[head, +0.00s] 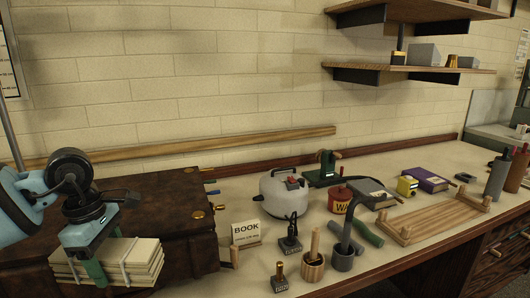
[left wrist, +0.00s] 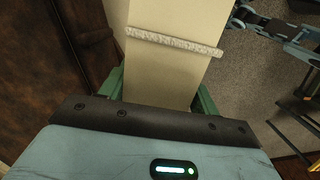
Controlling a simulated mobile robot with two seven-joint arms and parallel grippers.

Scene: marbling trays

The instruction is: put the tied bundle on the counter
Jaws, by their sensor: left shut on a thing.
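The tied bundle (head: 143,254) is a stack of cream sheets bound with pale cord. My left gripper (head: 97,271) is shut on it at the lower left of the head view, with the bundle held in front of a dark brown chest. In the left wrist view, the bundle (left wrist: 165,62) lies between the green fingers, with one cord across it. Grey floor shows beyond it there. The pale counter (head: 240,274) runs to the right of the chest. The bundle's underside is hidden.
The brown chest (head: 150,200) takes up the left side. Shelves (head: 410,75) hang above.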

